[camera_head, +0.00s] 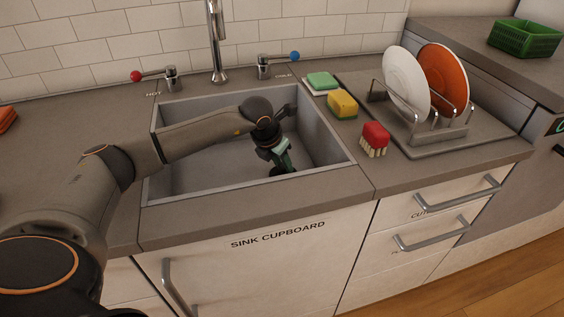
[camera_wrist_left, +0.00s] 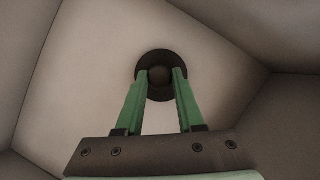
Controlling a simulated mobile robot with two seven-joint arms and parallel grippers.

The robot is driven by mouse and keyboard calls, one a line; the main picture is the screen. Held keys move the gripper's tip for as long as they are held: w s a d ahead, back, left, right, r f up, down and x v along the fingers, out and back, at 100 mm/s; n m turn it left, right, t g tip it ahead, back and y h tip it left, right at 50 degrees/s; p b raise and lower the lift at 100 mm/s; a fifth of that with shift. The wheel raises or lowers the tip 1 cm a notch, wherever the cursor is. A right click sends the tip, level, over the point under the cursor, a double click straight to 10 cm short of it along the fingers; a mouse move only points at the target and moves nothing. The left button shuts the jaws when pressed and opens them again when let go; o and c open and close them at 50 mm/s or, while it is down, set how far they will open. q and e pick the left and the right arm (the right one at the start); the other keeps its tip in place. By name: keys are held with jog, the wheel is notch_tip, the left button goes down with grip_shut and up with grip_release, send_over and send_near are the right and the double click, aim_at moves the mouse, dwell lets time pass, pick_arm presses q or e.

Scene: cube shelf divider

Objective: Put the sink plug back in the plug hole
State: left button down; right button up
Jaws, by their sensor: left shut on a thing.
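The sink plug (camera_wrist_left: 160,57) is a dark round disc with a knob, seen near the top middle of the left wrist view. My left gripper (camera_wrist_left: 160,76) has its two green fingers on either side of the knob and is shut on it. In the head view my left gripper (camera_head: 280,163) points down inside the sink basin (camera_head: 215,178), low over its right part, with the plug mostly hidden there. The plug hole is not visible apart from the plug. I cannot tell whether the plug is seated or just above the floor. My right gripper is not in view.
The basin walls surround the gripper closely on the right. A faucet (camera_head: 214,45) with a red-knobbed tap (camera_head: 150,76) and a blue-knobbed tap (camera_head: 278,64) stands behind. Sponges (camera_head: 342,104), a red brush (camera_head: 375,139) and a dish rack (camera_head: 430,130) with plates stand on the right.

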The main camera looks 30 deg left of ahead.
pick_arm(q)
jog(key=shift+f+b, duration=0.3)
jog(key=shift+f, duration=0.1)
jog(key=shift+c, duration=2.2)
grip_release()
jog(key=shift+r, duration=0.15)
jog(key=p+v, duration=0.1)
jog(key=v, duration=1.1)
jog(key=shift+s, duration=0.15)
jog(key=shift+r, duration=0.15)
